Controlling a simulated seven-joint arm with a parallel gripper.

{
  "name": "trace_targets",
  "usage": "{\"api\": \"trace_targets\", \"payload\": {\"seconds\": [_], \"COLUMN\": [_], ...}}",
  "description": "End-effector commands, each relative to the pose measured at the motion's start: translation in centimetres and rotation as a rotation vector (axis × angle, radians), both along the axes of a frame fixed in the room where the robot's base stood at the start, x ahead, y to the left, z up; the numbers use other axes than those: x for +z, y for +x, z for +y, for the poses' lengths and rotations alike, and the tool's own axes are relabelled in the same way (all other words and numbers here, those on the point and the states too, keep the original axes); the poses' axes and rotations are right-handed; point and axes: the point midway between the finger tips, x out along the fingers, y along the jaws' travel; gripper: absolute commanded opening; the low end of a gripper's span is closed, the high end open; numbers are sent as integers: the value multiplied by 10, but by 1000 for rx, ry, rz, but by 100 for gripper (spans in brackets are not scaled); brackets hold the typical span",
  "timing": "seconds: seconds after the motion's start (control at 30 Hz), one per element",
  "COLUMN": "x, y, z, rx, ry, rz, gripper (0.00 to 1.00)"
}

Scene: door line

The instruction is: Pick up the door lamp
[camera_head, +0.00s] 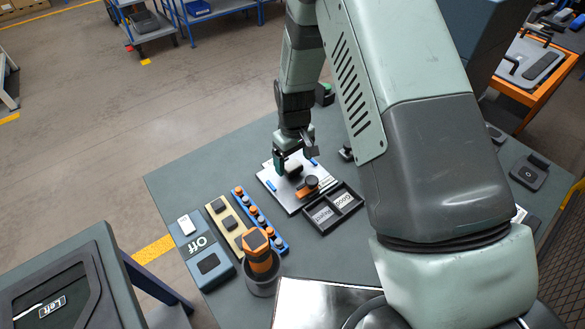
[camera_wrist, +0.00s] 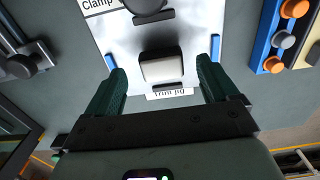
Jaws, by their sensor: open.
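A small block with a pale top and dark sides, which looks like the door lamp (camera_wrist: 162,68), sits on the light trim jig plate (camera_wrist: 190,25). In the wrist view it lies between my gripper's two green fingers (camera_wrist: 161,74), with a gap on each side. My gripper (camera_head: 287,166) is open and points down over the plate (camera_head: 285,196) in the head view. There the block is largely hidden by the fingers, and I cannot tell how far the fingertips are above the plate.
An orange-and-black clamp (camera_head: 309,186) stands on the plate. A black two-compartment tray (camera_head: 333,207) is close on its right. A blue strip with knobs (camera_head: 260,222), a beige strip (camera_head: 226,226), an "Off" panel (camera_head: 204,252) and an orange tool in a cup (camera_head: 260,268) are at front left. The table's back left is clear.

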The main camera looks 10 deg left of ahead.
Motion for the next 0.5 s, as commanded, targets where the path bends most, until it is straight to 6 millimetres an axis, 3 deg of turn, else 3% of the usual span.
{"api": "trace_targets", "payload": {"seconds": [0.2, 0.5], "x": [-29, -31], "y": [-2, -2], "z": [0, 0], "rx": [0, 0], "ry": [0, 1], "rz": [0, -1], "gripper": [87, 84]}}
